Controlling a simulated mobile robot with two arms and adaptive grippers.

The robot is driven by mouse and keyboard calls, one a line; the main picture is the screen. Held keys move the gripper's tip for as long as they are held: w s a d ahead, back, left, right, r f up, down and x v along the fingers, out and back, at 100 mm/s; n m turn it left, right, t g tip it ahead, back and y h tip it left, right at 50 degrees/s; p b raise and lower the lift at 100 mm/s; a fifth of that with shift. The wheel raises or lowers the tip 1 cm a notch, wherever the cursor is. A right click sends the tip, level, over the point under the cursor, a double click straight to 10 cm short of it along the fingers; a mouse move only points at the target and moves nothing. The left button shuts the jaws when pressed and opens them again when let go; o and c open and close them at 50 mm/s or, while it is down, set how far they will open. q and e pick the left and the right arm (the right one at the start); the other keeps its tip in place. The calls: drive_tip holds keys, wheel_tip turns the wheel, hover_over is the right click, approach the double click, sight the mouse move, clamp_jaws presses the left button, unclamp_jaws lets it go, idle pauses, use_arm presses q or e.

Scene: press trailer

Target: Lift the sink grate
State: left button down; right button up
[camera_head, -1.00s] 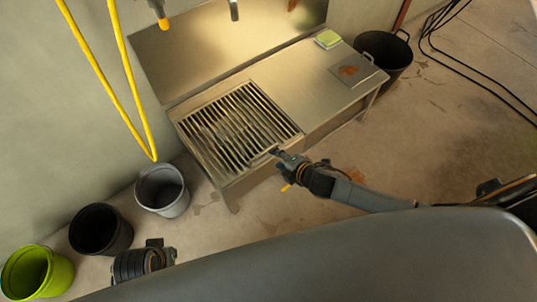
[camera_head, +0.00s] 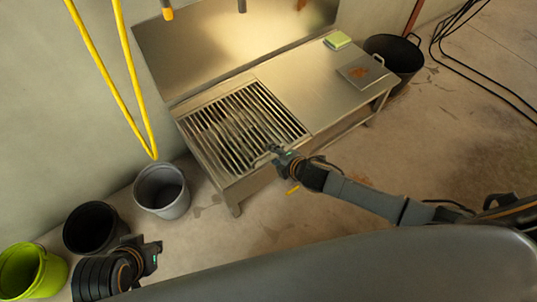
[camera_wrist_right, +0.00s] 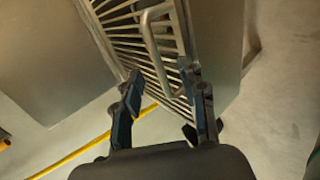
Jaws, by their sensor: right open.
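The sink grate (camera_head: 236,125) is a rectangle of parallel metal bars lying in the left part of the steel sink unit. My right gripper (camera_head: 275,152) is at the grate's near right corner. In the right wrist view, the gripper (camera_wrist_right: 162,95) is open, its fingers either side of the lower end of a bent metal handle (camera_wrist_right: 150,35) on the grate (camera_wrist_right: 120,15). I cannot tell whether the fingers touch it. My left gripper (camera_head: 150,252) is low at the left, away from the sink, above the floor; its jaws are too small to judge.
A green sponge (camera_head: 337,40) and a metal plate with a rusty patch (camera_head: 361,72) lie on the counter. Black (camera_head: 90,228), grey (camera_head: 161,188) and lime buckets (camera_head: 30,272) stand at left. A black bin (camera_head: 392,57) stands behind right. A yellow hose (camera_head: 135,100) hangs at left.

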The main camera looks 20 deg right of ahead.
sight(269, 153)
drive_tip(key=b+x, duration=0.2)
drive_tip(key=x, duration=0.1)
drive_tip(key=shift+w+a+f, duration=0.15)
drive_tip(key=shift+w+f, duration=0.05)
drive_tip(key=shift+w, duration=0.05)
use_arm(q)
drive_tip(key=w+d+r+t+h, duration=0.1)
drive_tip(key=w+r+t, duration=0.2)
drive_tip(key=w, duration=0.2)
drive_tip(key=w+d+r+t, duration=0.2)
drive_tip(key=w+t, duration=0.1)
drive_tip(key=w, duration=0.2)
drive_tip(key=shift+d+r+t+h, duration=0.3)
drive_tip(key=shift+r+h, duration=0.1)
use_arm(e)
drive_tip(key=shift+w+f, duration=0.2)
drive_tip(key=shift+w, duration=0.05)
use_arm(q)
drive_tip(key=shift+w, duration=0.1)
use_arm(e)
drive_tip(key=shift+c, duration=0.4)
clamp_jaws()
